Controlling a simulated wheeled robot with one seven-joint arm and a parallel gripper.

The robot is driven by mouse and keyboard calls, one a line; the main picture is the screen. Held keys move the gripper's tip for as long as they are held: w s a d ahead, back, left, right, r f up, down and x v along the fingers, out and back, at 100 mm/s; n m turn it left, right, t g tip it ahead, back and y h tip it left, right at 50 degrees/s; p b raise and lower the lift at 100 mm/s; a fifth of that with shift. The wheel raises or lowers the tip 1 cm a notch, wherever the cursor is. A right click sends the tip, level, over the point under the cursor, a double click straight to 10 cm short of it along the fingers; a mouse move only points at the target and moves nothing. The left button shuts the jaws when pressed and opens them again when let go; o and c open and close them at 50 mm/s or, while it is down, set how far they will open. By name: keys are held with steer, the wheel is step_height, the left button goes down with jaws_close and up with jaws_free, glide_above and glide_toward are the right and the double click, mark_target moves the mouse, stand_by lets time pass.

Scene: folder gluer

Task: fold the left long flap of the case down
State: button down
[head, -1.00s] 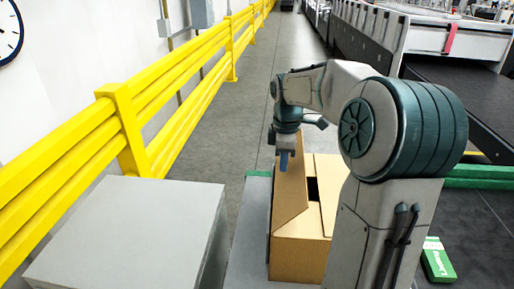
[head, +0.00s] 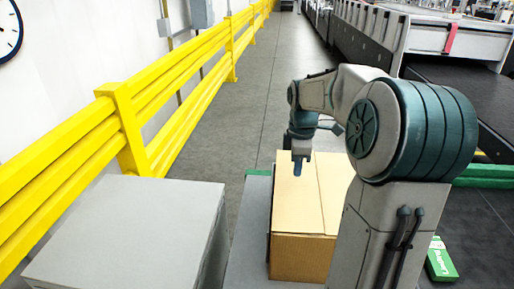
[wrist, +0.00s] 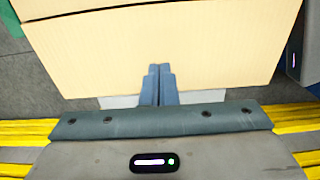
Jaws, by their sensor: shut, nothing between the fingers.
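The cardboard case (head: 300,258) stands on a grey surface in the head view, partly hidden behind my arm. Its left long flap (head: 296,212) lies down flat, or nearly so, across the top. The flap also fills the upper part of the wrist view (wrist: 165,50). My gripper (head: 297,170) is over the flap, pointing down, with its blue fingers together and nothing between them. In the wrist view the closed fingertips (wrist: 160,70) are at the flap's edge; I cannot tell whether they touch it.
A grey box-shaped cabinet (head: 130,235) stands at the left front. A yellow guard rail (head: 130,130) runs along the left wall. A green and white carton (head: 439,262) lies to the right of my arm. Conveyor machinery (head: 450,90) fills the right side.

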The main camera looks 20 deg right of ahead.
mark_target(303, 184)
steer(key=shift+s+d+f, duration=0.15)
steer(key=shift+d+f, duration=0.15)
steer(key=shift+d, duration=0.05)
steer(key=shift+s+d+f+b, duration=0.25)
steer(key=shift+d+f+b, duration=0.35)
steer(key=shift+f, duration=0.35)
steer(key=shift+r, duration=0.15)
step_height(303, 184, up, 9)
steer(key=p, duration=0.8)
